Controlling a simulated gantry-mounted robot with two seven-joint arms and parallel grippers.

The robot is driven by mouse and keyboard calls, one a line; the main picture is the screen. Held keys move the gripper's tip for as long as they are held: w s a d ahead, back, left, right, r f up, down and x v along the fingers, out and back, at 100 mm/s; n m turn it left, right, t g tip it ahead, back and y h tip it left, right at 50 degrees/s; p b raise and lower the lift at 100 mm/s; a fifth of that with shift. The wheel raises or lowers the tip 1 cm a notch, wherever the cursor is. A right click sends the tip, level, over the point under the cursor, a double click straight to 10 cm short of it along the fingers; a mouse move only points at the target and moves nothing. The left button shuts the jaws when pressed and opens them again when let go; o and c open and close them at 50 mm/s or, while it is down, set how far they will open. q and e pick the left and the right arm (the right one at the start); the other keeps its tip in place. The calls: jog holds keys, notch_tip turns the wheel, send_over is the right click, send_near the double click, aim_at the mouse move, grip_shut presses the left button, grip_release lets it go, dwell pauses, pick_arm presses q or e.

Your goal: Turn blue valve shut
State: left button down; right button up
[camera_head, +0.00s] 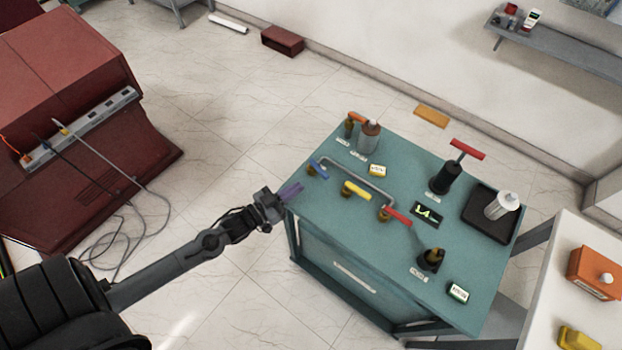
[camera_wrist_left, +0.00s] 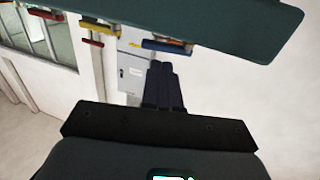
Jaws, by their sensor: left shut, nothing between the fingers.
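The blue valve (camera_head: 318,169) has a flat blue lever on a brass body near the left corner of the green table (camera_head: 318,216). In the left wrist view the blue lever (camera_wrist_left: 167,46) shows just beyond the fingertips, slightly right of them, at the table's edge. My left gripper (camera_head: 291,190) is at the table's left edge, a little left of and nearer than the blue valve, apart from it. Its fingers (camera_wrist_left: 162,68) are together and hold nothing. My right gripper is out of view.
A yellow-handled valve (camera_head: 356,191) and a red-handled valve (camera_head: 397,217) stand beside the blue one, with a grey pipe (camera_head: 362,172) behind. A dark red-handled post (camera_head: 447,175) and black tray (camera_head: 489,214) are further right.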

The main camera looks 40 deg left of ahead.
aim_at(320, 174)
pick_arm(q)
jog(key=w, duration=0.2)
jog(key=w+d, duration=0.1)
jog(key=w, duration=0.2)
jog(key=shift+w+d, duration=0.1)
jog(key=shift+w, duration=0.45)
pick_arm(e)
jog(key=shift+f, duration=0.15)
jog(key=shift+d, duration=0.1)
